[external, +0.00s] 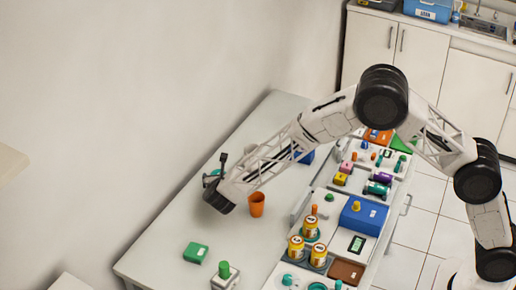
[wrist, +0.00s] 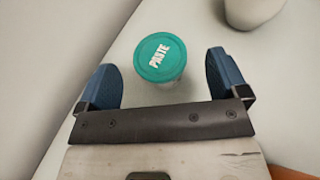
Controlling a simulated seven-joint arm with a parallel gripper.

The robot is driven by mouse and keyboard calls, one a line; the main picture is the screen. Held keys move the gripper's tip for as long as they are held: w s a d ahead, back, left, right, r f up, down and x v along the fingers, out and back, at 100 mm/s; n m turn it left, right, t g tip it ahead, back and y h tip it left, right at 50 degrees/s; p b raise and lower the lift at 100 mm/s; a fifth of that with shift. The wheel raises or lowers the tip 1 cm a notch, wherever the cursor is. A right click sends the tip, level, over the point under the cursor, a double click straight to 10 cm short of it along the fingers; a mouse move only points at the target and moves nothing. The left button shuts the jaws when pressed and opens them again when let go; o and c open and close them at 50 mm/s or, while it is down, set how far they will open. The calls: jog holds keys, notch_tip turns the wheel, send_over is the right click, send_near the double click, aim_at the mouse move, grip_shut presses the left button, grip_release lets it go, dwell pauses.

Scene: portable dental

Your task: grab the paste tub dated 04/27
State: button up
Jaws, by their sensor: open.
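A paste tub with a teal lid marked "PASTE" (wrist: 161,58) stands on the table in the wrist view. No date can be read on it, and its side is mostly hidden by the lid. My gripper (wrist: 160,72) is open, with one blue finger to the left of the tub and one to the right. There is a gap on both sides, and the tub sits toward the fingertips. In the external view my gripper (external: 213,182) is low over the left part of the table, and only a bit of teal shows beside it.
An orange cup (external: 257,205) stands right of my gripper. A pale container (wrist: 252,10) is beyond the right finger. A green box (external: 195,252) lies nearer the front. Yellow tins (external: 296,248) and a blue box (external: 364,216) stand to the right. Bare table (external: 165,245) lies front left.

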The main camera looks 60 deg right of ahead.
jog(key=shift+x, duration=1.8)
jog(key=shift+a+f, duration=0.1)
jog(key=c, duration=1)
jog(key=shift+r, duration=5.05)
